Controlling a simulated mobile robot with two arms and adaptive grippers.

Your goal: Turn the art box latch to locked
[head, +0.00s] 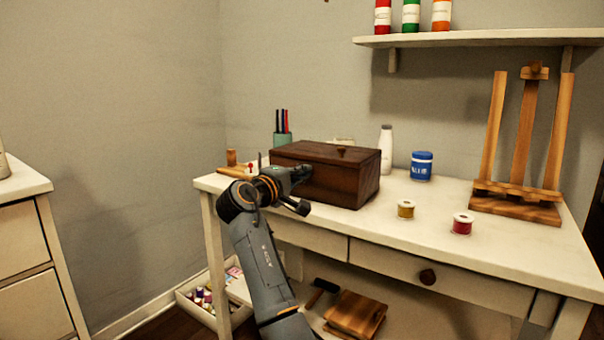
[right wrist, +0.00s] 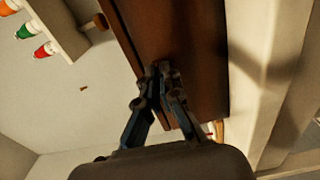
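The art box (head: 330,180) is a dark brown wooden box with its lid down, standing on the white desk. It also fills the upper middle of the right wrist view (right wrist: 190,40). A small brown knob (head: 342,152) stands up from the lid. My right gripper (head: 303,174) is at the front face of the box, near its left part. In the right wrist view its two fingers (right wrist: 164,72) meet almost tip to tip against the box front. The latch does not show clearly; the fingertips may cover it. My left gripper is not in view.
On the desk (head: 400,220) stand a pen cup (head: 283,138), a white bottle (head: 386,150), a blue jar (head: 421,166), two thread spools (head: 406,208) and a wooden easel (head: 515,205). A shelf (head: 480,39) with bottles hangs above.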

